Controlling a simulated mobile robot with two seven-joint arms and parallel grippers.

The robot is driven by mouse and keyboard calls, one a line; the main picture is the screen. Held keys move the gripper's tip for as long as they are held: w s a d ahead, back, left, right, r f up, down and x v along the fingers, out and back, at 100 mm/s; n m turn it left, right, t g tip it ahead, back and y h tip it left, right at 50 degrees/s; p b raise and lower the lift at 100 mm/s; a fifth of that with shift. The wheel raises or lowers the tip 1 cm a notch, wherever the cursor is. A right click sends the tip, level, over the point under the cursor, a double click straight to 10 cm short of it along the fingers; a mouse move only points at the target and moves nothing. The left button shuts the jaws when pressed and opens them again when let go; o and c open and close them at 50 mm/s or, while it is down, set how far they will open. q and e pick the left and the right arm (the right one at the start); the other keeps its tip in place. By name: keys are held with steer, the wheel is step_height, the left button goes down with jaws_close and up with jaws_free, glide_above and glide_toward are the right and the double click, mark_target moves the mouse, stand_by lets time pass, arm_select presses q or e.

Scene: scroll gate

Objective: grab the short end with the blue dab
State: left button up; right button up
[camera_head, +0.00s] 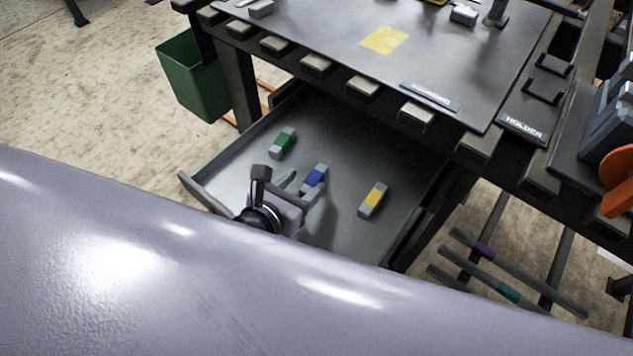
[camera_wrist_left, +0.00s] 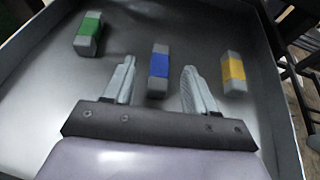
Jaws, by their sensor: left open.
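The short grey bar with the blue band (camera_head: 314,178) lies in the open drawer, between a green-banded one and a yellow-banded one. It also shows in the left wrist view (camera_wrist_left: 159,66), between and just beyond my fingers. My left gripper (camera_head: 303,187) is open over the drawer, with its fingertips close around the near end of the blue-banded bar. In the wrist view the fingers (camera_wrist_left: 156,75) stand on either side of the bar with gaps. I cannot tell how high they are above it. My right gripper does not show.
The green-banded bar (camera_head: 282,143) and the yellow-banded bar (camera_head: 373,200) lie to either side in the drawer (camera_head: 225,165). The table (camera_head: 330,35) overhangs the drawer's back. Long bars (camera_head: 500,285) rest on a rack at right. A green bin (camera_head: 188,80) stands at left.

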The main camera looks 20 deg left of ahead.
mark_target(320, 169)
arm_select(q)
steer(key=b+x, duration=0.1)
steer(key=x, duration=0.5)
steer(key=shift+w+d+f, duration=0.1)
steer(key=shift+d, duration=0.05)
steer(key=shift+w+f+b, duration=0.1)
steer(key=shift+w+b, duration=0.2)
steer(key=shift+w, duration=0.05)
jaws_close()
